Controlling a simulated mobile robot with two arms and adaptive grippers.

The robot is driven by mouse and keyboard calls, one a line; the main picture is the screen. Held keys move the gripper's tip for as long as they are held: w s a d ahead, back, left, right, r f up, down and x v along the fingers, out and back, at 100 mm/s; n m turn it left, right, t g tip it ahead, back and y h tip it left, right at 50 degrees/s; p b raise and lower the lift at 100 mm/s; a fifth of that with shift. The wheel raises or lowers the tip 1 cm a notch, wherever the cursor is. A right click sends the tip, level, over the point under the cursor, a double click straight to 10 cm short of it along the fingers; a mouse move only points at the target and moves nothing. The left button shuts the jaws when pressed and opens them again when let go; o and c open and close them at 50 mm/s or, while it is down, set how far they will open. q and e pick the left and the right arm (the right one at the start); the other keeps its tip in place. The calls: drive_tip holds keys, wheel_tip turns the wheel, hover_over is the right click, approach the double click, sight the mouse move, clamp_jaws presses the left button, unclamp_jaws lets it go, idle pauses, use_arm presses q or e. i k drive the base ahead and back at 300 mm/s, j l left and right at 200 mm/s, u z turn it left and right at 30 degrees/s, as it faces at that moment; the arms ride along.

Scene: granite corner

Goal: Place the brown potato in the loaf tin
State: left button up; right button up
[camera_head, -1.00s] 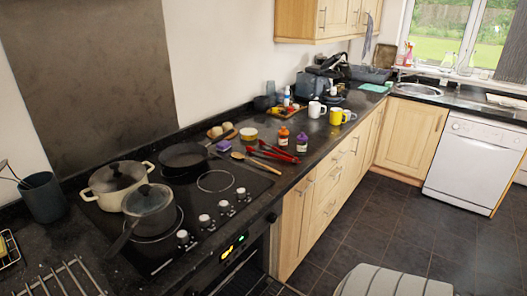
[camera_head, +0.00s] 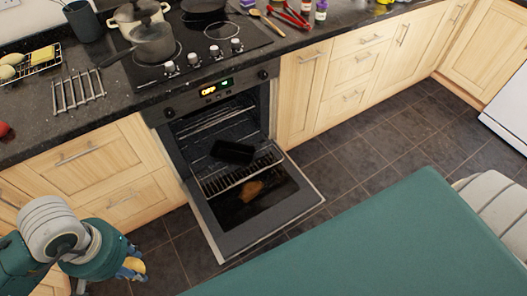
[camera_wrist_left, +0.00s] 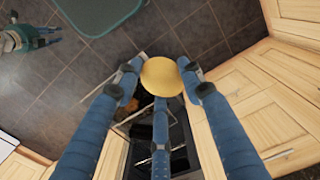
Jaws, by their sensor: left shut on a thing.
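My left gripper (camera_head: 130,268) is at the lower left in the head view, above the floor in front of the cabinets. It is shut on a smooth, rounded, yellowish-brown thing that I take for the brown potato (camera_wrist_left: 161,77), held between its fingertips in the left wrist view. In the head view the fingers partly hide it. The dark loaf tin (camera_head: 233,152) sits on the rack in the open oven, to the right of and apart from the gripper. My right gripper (camera_wrist_left: 38,38) shows small at the left of the wrist view; its jaw state is unclear.
The oven door (camera_head: 265,215) hangs open with a brown patch on its glass. The hob (camera_head: 210,45) above holds pots. A wire rack (camera_head: 78,93) lies on the counter. A teal surface (camera_head: 380,245) fills the lower right. Tiled floor between is clear.

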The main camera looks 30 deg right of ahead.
sight(243, 159)
drive_tip(key=l+z, duration=0.1)
drive_tip(key=l, duration=0.45)
drive_tip(key=i+l, duration=0.1)
drive_tip(key=l, duration=0.4)
drive_tip(key=l+z, duration=0.15)
drive_tip(key=l, duration=0.4)
drive_tip(key=i+l, duration=0.2)
drive_tip(key=i, duration=0.15)
drive_tip(key=i+l, duration=0.2)
drive_tip(key=i+z, duration=0.05)
drive_tip(key=i, duration=0.05)
